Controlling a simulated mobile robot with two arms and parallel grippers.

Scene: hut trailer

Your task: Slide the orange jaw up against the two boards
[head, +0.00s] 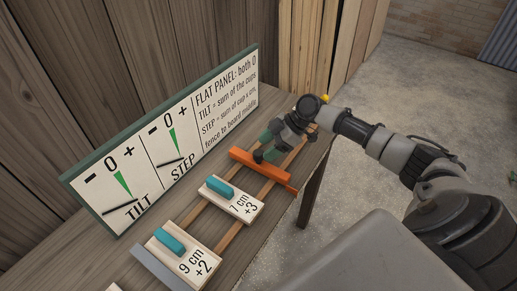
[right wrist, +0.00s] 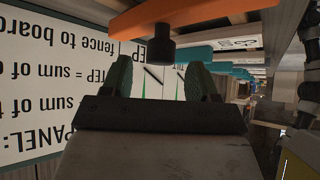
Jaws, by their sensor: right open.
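The orange jaw (head: 263,168) lies across two wooden rails on the bench, with a gap between it and the nearer board. That board (head: 240,204), marked "+3", has a teal handle. The other board (head: 192,260), marked "9 cm +2", also has a teal handle; a gap with bare rails separates the boards. My right gripper (head: 268,147) is low beside the jaw's far side, empty. In the right wrist view its green-padded fingers (right wrist: 160,78) are spread, with the orange jaw (right wrist: 190,14) and its dark knob (right wrist: 159,42) just beyond them. My left gripper is out of view.
A grey fence (head: 155,269) crosses the rails beyond the "+2" board. A sign (head: 165,140) with TILT and STEP dials stands along the back of the bench. The rails (head: 230,236) are bare between the boards. The bench edge is close on the right.

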